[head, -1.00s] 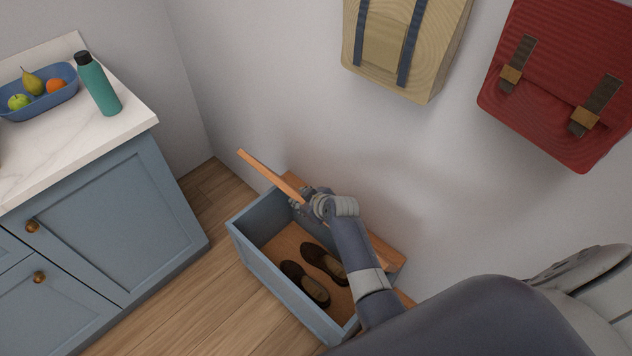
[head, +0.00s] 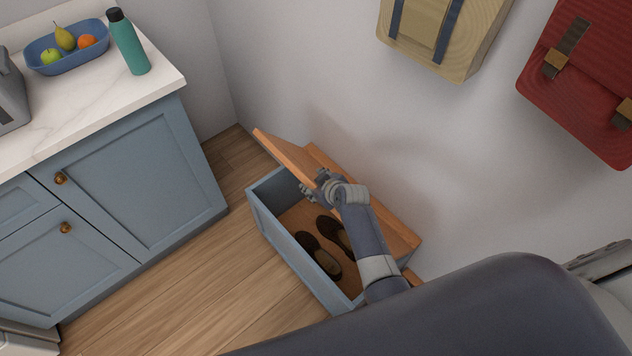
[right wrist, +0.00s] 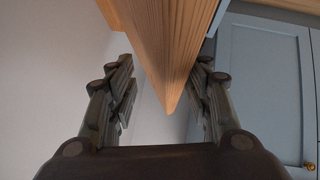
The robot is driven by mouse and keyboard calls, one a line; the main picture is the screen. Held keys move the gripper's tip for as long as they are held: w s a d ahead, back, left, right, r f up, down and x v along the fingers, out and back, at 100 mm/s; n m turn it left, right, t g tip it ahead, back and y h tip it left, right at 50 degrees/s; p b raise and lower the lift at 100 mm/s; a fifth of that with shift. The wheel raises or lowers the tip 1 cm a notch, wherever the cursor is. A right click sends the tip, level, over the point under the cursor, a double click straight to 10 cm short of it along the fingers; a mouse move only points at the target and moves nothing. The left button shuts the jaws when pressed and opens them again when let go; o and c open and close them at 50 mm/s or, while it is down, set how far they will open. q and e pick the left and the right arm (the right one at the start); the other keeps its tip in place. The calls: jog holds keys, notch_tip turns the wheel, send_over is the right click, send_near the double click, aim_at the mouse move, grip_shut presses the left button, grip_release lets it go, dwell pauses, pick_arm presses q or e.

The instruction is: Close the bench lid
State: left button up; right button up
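The bench is a blue-grey box (head: 290,254) on the floor by the wall. Its wooden lid (head: 284,151) is raised and tilted, with the box front still uncovered. Dark shoes (head: 321,257) lie inside. My right gripper (head: 312,188) is at the lid's raised edge in the head view, and my arm hides part of the lid. In the right wrist view, the lid (right wrist: 172,45) passes between the spread fingers of my right gripper (right wrist: 165,78), with gaps beside it. My left gripper is not in view.
A blue cabinet (head: 135,190) stands to the left, its counter holding a fruit bowl (head: 70,60) and a green bottle (head: 129,45). A tan bag (head: 430,35) and a red bag (head: 580,85) hang on the wall above. Bare floor (head: 215,265) lies between cabinet and bench.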

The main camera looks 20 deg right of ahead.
jog(key=shift+w+d+r, duration=0.15)
jog(key=shift+d+r, duration=0.15)
jog(key=shift+r, duration=0.1)
jog(key=v, duration=1.1)
jog(key=shift+s+a, duration=0.1)
jog(key=shift+s, duration=0.45)
jog(key=s+r+m+g+h, duration=0.1)
jog(key=s+r+m+g, duration=0.15)
jog(key=s, duration=0.95)
jog(key=s+r+m+g, duration=0.1)
jog(key=s+g, duration=0.2)
jog(key=s, duration=0.9)
notch_tip(320, 180, down, 25)
jog(key=s+g, duration=0.1)
jog(key=s+d+f, duration=0.1)
jog(key=s+f, duration=0.7)
jog(key=s+d+f+g, duration=0.1)
jog(key=s+d+f, duration=0.1)
jog(key=s+f, duration=0.7)
jog(key=shift+s+d, duration=0.15)
jog(key=shift+d, duration=0.15)
